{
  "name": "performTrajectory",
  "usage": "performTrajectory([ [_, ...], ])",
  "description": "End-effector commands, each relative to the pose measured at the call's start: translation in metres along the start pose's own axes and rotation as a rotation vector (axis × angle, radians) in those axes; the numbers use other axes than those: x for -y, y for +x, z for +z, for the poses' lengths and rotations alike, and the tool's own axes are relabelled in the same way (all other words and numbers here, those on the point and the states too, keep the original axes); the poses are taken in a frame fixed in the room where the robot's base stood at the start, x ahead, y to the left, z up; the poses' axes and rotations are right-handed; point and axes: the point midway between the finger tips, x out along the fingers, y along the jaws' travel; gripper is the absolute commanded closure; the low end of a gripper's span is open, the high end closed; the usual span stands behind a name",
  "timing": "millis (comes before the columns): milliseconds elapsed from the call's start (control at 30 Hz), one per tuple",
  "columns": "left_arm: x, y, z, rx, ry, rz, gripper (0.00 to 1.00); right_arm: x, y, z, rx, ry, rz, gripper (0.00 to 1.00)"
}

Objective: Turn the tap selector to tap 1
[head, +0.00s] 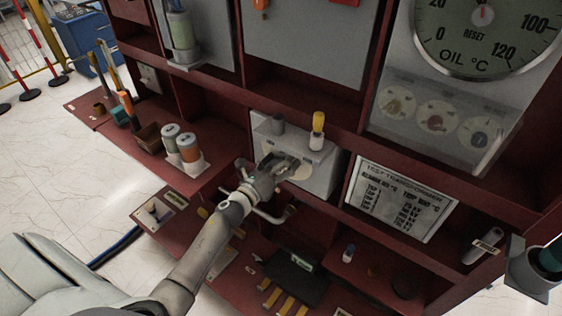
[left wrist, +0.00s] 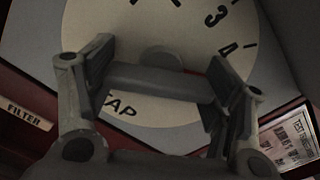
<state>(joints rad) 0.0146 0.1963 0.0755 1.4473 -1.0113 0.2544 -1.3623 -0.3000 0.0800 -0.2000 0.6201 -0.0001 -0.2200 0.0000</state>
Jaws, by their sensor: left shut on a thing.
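The tap selector is a pale round dial (left wrist: 135,30) with a grey bar handle (left wrist: 150,83), on the front of a grey box (head: 318,180). In the left wrist view the numbers 3 and 4 show at the dial's upper right and the word TAP at its lower left. My left gripper (head: 280,166) is at the dial and covers much of it in the head view. In the left wrist view its fingers (left wrist: 162,76) are shut on the bar handle, one at each end. The handle slopes slightly down to the right. The other numbers are hidden or out of frame.
The box sits in a dark red shelf frame. A yellow-topped part (head: 318,123) stands on it. A TEST TRANSFORMER placard (head: 400,200) is to its right, and an oil gauge (head: 485,30) is above right. Two capped jars (head: 187,147) stand to the left. Brushes and tools lie around.

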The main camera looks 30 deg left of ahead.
Motion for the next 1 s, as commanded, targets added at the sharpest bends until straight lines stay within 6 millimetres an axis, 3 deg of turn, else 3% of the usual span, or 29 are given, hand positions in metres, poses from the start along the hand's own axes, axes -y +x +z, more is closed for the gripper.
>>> performTrajectory([
  [1000, 0.001, 0.0, 0.001, 0.0, -0.896, 0.003, 0.49, 0.0, -0.016, -0.001, 0.0, 0.0, 0.0, 0.6],
])
